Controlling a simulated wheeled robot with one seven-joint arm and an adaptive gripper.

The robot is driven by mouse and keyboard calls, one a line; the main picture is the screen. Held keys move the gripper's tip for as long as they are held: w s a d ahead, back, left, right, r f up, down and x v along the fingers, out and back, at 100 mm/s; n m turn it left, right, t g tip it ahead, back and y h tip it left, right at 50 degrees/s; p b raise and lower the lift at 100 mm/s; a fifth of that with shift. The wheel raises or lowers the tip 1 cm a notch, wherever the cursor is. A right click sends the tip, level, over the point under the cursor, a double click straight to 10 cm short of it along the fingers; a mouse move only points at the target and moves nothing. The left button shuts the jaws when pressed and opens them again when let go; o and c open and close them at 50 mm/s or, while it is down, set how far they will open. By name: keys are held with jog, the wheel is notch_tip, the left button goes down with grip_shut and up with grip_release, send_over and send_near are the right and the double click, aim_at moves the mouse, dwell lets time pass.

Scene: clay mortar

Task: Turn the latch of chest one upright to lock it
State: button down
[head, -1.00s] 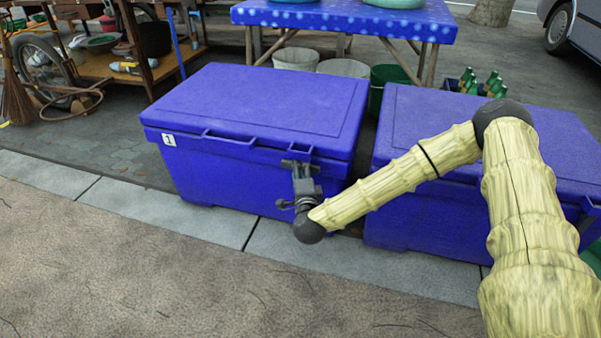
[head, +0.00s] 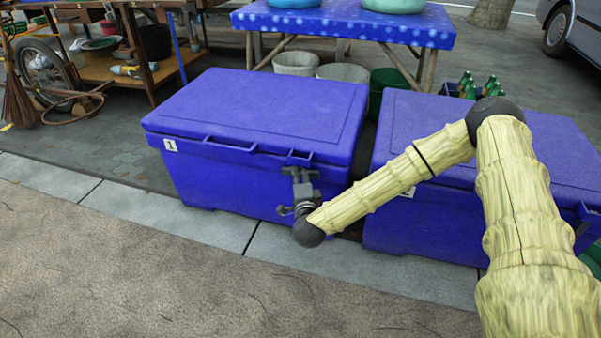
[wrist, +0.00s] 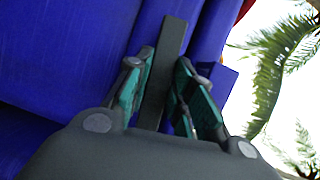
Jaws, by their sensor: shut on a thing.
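Chest one (head: 225,178) is a blue chest with a closed lid and a white label "1" (head: 170,145) at its front left. My gripper (head: 301,174) is at the right part of its front, just under the lid's rim. In the wrist view, the latch (wrist: 170,55) is a dark, flat bar between the green-padded fingers of my gripper (wrist: 155,95), which is shut on it. The bar stands close to upright in that view, leaning slightly. In the head view, the gripper hides most of the latch, so its exact angle there is unclear.
A second blue chest (head: 480,140) stands to the right, partly behind my arm. A blue-clothed table (head: 340,24) and buckets (head: 343,72) are behind. Green bottles (head: 488,85) stand behind the second chest. The pavement (head: 130,270) in front is clear.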

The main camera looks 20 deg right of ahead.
jog(key=n+p, duration=0.1)
jog(key=p, duration=0.2)
jog(key=r+n+g+p, duration=0.1)
jog(key=n+p, duration=0.1)
jog(key=p, duration=0.2)
jog(key=shift+a, duration=0.1)
jog(key=shift+w+a+f+n+g+h+p, duration=0.1)
jog(key=shift+n+g+h+p, duration=0.65)
jog(key=shift+n+p, duration=1.3)
jog(key=shift+s+a+f+n+g+h+p, duration=0.1)
jog(key=shift+n+g+h+p, duration=0.65)
jog(key=shift+p, duration=2.2)
jog(key=shift+w+f+n+g+h+p, duration=0.1)
jog(key=shift+n+g+h+p, duration=0.3)
jog(key=shift+n+g+p, duration=1.2)
jog(key=shift+n+t+p, duration=0.5)
jog(key=shift+t+p, duration=0.1)
jog(key=shift+p, duration=0.35)
jog(key=c, duration=1.2)
grip_release()
jog(key=shift+c, duration=0.2)
jog(key=shift+r, duration=0.1)
